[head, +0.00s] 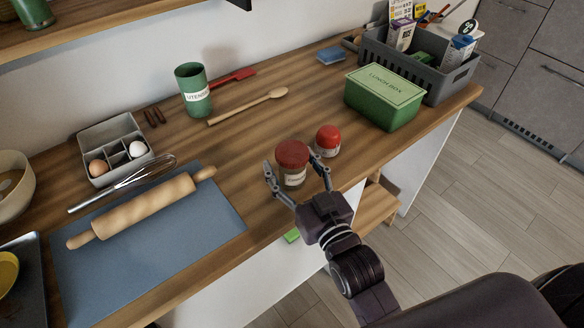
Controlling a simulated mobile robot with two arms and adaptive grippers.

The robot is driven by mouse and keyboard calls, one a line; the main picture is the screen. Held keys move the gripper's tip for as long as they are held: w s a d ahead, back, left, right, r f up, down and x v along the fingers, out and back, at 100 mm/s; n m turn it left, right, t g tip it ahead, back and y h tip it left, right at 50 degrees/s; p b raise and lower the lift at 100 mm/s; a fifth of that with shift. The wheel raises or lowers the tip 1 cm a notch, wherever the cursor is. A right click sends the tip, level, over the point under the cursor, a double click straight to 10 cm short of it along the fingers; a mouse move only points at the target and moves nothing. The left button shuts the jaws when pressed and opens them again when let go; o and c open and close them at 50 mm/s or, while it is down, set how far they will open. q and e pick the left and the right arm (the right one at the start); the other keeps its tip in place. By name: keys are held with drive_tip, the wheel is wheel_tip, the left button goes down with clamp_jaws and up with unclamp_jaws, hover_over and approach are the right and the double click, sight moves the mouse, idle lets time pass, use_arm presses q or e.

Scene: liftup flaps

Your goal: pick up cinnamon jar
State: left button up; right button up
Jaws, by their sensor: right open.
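A jar with a dark red lid and a pale label (292,164) stands upright on the wooden counter near its front edge; the label is too small to read surely. My right gripper (296,176) is open, with one finger on each side of this jar. I cannot tell whether the fingers touch it. A second, smaller jar with a brighter red lid (327,140) stands just behind and to the right, close to the right finger. My left gripper is not in view.
A green lunch box (384,97) and a grey crate (447,80) stand to the right. A rolling pin (142,209) rests on a blue mat (215,226) at left. The counter's front edge is close.

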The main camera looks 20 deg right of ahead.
drive_tip(key=c, duration=1.4)
drive_tip(key=shift+o, duration=0.2)
drive_tip(key=shift+r, duration=0.1)
